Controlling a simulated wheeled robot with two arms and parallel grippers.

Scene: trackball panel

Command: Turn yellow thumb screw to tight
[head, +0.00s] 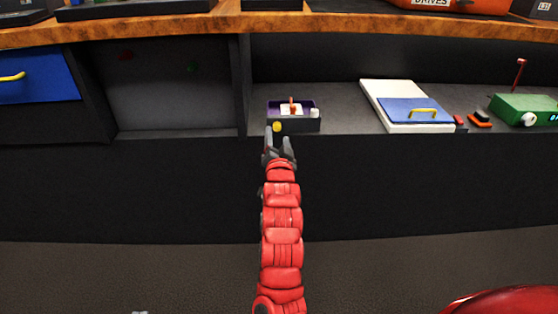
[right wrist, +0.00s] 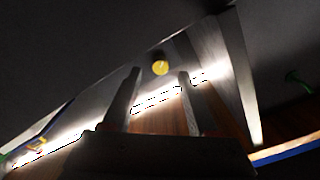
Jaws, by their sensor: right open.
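The yellow thumb screw (head: 277,127) is a small round knob at the front left of a dark box with a purple top (head: 302,125) on the shelf. My right gripper (head: 278,142) is open just in front of and below it, its fingers pointing at the box. In the right wrist view, the yellow thumb screw (right wrist: 160,68) shows in the gap between the open fingertips (right wrist: 160,76), with clear space on both sides. How far it is from the fingers in depth I cannot tell. My left gripper is not in view.
The box bears an orange lever (head: 292,104) and a white knob (head: 315,113). To the right are a white panel with a blue lid (head: 416,110) and a green box (head: 530,109). A divider (head: 243,85) stands left of the box. The wooden top (head: 330,25) overhangs the shelf.

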